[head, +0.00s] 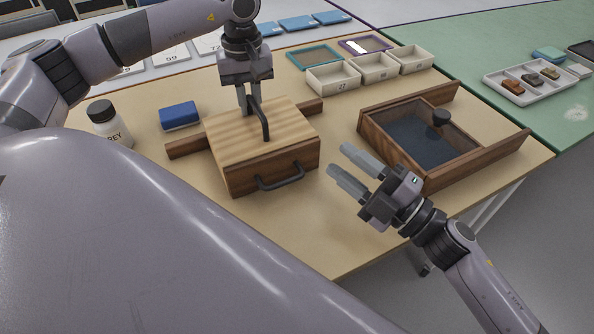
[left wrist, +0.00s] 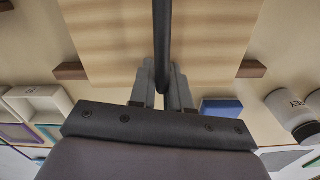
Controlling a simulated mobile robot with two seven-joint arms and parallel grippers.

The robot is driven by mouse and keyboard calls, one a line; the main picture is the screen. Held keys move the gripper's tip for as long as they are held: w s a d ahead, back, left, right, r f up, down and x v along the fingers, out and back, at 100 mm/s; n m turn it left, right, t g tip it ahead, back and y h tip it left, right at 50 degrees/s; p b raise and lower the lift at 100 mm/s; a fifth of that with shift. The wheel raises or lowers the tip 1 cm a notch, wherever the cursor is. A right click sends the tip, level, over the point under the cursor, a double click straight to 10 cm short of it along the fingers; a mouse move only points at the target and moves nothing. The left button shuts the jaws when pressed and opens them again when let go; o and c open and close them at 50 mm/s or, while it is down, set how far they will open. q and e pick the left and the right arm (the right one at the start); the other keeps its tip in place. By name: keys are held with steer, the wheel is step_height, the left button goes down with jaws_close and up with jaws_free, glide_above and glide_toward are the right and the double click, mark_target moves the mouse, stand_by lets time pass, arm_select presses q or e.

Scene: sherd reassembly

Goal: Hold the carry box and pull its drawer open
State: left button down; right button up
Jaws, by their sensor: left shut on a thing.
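The wooden carry box (head: 245,135) stands on the table at the middle left of the head view. A dark bar handle (head: 265,122) rises from its lid. My left gripper (head: 249,108) is shut on this handle from above; the left wrist view shows the handle (left wrist: 162,45) between its fingers. The drawer front (head: 300,165) faces the near side and looks flush with the box. It carries a dark pull (head: 281,179). My right gripper (head: 352,172) is to the right of the drawer pull, apart from it, with its two fingers spread and nothing between them.
Wooden strips (head: 187,147) stick out on both sides of the box. A wooden tray with a dark panel and knob (head: 408,140) stands to the right. A blue block (head: 179,115) and a labelled bottle (head: 108,124) are at left. Small bins (head: 334,79) are behind. Bare table lies before the drawer.

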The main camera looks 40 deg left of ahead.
mark_target(289, 183)
steer(key=f+n+g+h, duration=0.1)
steer(key=n, duration=0.1)
steer(key=s+f+n+g+h, duration=0.1)
steer(key=f+n+g, duration=0.1)
steer(key=a+f+n+g+h, duration=0.1)
steer(key=n+g+h, duration=0.1)
steer(key=shift+s+f, duration=0.15)
steer(key=shift+s, duration=0.1)
steer(key=shift+d+f+n+g+h, duration=0.2)
steer(key=shift+f+n+g+h, duration=0.2)
steer(key=shift+n+g+h, duration=0.15)
steer(key=shift+x, duration=3.7)
steer(key=shift+c, duration=0.3)
jaws_close()
steer(key=shift+d, duration=0.1)
